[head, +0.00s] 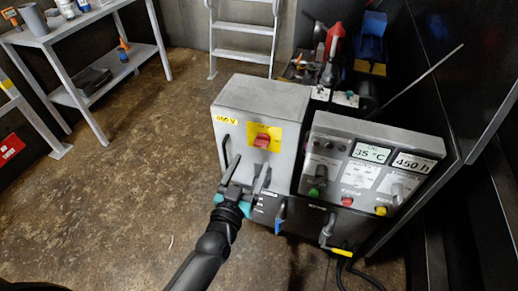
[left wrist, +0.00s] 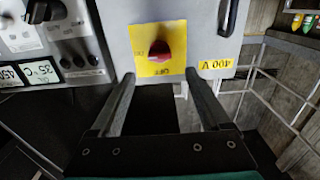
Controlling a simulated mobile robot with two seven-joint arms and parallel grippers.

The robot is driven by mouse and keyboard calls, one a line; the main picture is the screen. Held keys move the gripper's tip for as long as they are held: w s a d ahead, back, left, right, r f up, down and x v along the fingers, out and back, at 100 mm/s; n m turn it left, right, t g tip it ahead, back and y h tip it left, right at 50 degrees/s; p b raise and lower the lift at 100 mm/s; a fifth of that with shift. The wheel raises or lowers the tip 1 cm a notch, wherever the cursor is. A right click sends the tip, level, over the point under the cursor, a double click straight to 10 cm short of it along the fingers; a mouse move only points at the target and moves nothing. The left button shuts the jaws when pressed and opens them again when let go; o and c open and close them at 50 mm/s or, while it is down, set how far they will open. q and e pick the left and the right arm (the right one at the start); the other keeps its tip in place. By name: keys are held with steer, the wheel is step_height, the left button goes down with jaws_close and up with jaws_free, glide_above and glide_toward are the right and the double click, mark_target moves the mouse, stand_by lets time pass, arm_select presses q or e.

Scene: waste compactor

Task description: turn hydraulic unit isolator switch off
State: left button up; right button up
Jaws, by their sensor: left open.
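The isolator switch is a red rotary knob (head: 262,141) on a yellow plate (head: 272,132), on the front of a grey cabinet (head: 262,98). The knob (left wrist: 159,50) also shows in the left wrist view, upside down, on its yellow plate (left wrist: 176,68). My left gripper (head: 248,172) is open and empty, in front of the cabinet and below the knob in the head view. In the left wrist view its two fingers (left wrist: 160,95) point toward the plate, with the knob between their lines and apart from them. My right gripper is not in view.
A control panel (head: 370,165) with displays and coloured buttons stands right of the cabinet. Levers (head: 281,215) sit on the lower front. A metal shelf (head: 85,50) stands at the left and a ladder (head: 243,28) behind. The floor (head: 140,170) on the left is clear.

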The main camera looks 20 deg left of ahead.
mark_target(260, 145)
arm_select(q)
steer(key=w+b, duration=0.1)
steer(key=w, duration=0.4)
steer(key=shift+w+d, duration=0.1)
steer(key=shift+w+b, duration=0.45)
steer(key=shift+w, duration=0.65)
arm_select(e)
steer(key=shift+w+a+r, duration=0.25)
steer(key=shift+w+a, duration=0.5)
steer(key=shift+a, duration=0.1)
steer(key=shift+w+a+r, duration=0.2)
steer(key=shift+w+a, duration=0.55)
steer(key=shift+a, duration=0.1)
arm_select(q)
steer(key=shift+c, duration=0.2)
jaws_close()
